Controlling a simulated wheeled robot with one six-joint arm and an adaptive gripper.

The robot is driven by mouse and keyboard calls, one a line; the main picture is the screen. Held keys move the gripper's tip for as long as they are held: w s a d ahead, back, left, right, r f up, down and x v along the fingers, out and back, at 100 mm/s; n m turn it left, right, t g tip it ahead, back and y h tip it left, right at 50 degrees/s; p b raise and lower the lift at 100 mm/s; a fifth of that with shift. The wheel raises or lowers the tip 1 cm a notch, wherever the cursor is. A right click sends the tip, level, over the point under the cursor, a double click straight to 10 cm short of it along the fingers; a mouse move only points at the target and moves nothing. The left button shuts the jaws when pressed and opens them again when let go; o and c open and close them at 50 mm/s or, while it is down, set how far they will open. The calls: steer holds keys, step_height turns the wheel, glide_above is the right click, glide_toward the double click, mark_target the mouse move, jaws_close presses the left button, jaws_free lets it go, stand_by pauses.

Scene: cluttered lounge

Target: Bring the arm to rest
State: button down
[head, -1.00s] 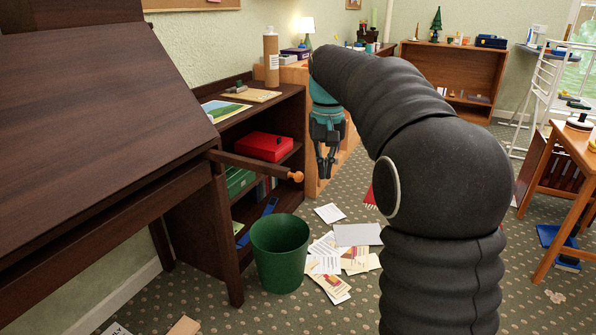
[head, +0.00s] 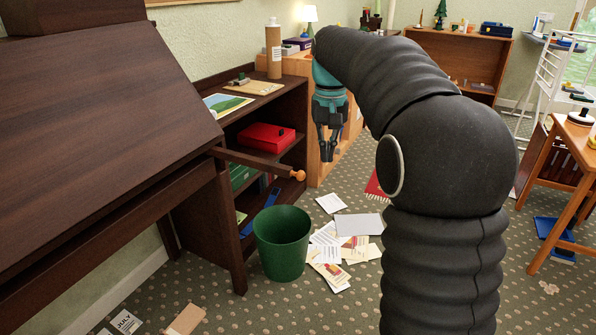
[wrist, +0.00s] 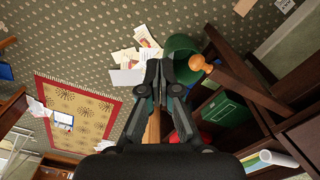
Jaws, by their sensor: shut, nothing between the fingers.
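My gripper (head: 327,152) hangs pointing down at the end of my black-sleeved arm, in front of the low wooden shelf unit in the head view. Its fingers are shut with nothing between them. In the wrist view my gripper (wrist: 163,72) points toward the carpet, with the papers and the green bin beyond its fingertips. It touches nothing that I can see.
A desk with a slanted lid (head: 95,120) fills the left. Its pull-out support ends in an orange knob (head: 299,176). A green bin (head: 282,243) and scattered papers (head: 357,224) are on the floor. A red box (head: 266,137) sits on the shelf. A table (head: 572,150) stands at right.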

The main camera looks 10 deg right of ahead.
steer(key=s+f+t, duration=0.1)
steer(key=s+f, duration=0.2)
steer(key=f, duration=0.3)
steer(key=s+f+t, duration=0.1)
steer(key=s+t, duration=0.1)
steer(key=s, duration=1.1)
steer(key=s+a+f+n+t, duration=0.1)
steer(key=s+t, duration=0.1)
steer(key=s, duration=1.1)
steer(key=shift+s+f+t, duration=0.25)
steer(key=shift+f+t, duration=0.05)
steer(key=shift+f, duration=0.1)
